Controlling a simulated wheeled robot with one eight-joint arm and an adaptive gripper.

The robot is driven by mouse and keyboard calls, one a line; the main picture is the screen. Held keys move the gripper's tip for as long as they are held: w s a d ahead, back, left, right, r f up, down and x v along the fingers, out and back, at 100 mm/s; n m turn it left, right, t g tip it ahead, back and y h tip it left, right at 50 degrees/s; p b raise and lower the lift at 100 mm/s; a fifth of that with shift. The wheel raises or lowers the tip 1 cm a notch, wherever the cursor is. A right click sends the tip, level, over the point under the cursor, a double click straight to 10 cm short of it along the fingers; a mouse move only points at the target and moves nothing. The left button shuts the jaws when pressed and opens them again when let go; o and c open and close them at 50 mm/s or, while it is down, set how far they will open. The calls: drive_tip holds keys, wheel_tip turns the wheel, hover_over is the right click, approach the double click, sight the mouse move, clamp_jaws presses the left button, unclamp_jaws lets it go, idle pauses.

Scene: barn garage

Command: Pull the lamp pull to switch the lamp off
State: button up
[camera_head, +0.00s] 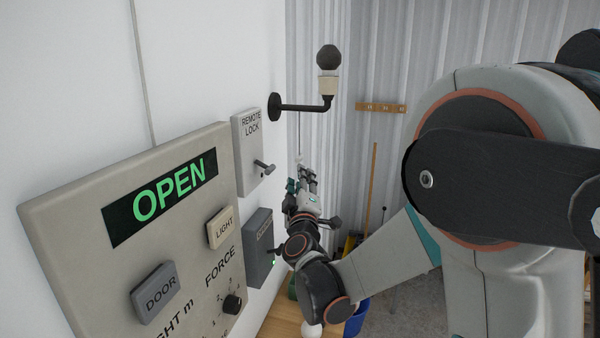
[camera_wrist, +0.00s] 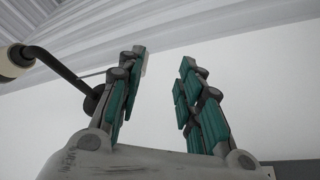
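The wall lamp has a dark grey round bulb (camera_head: 328,58) in a cream socket on a black bent arm (camera_head: 303,107). The bulb looks unlit. A thin pull cord (camera_head: 299,140) hangs below the arm, with a small pale pull (camera_head: 300,159) at its lower end. My gripper (camera_head: 304,178) is just below the pull, fingers pointing up. In the wrist view my gripper (camera_wrist: 163,75) is open, with bare wall between its teal-padded fingers. There the pale pull (camera_wrist: 146,64) shows beside the left fingertip, partly hidden by it; contact cannot be told.
A remote lock box (camera_head: 247,150) with a lever and a grey box (camera_head: 259,250) are on the wall left of my gripper. A large control panel (camera_head: 60,220) reads OPEN. A blue bucket (camera_head: 357,318) and a wooden hook rail (camera_head: 380,108) are farther back.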

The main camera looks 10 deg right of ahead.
drive_tip(key=v, duration=0.5)
drive_tip(key=shift+s+f, duration=0.1)
drive_tip(key=shift+s, duration=0.2)
drive_tip(key=shift+a, duration=0.15)
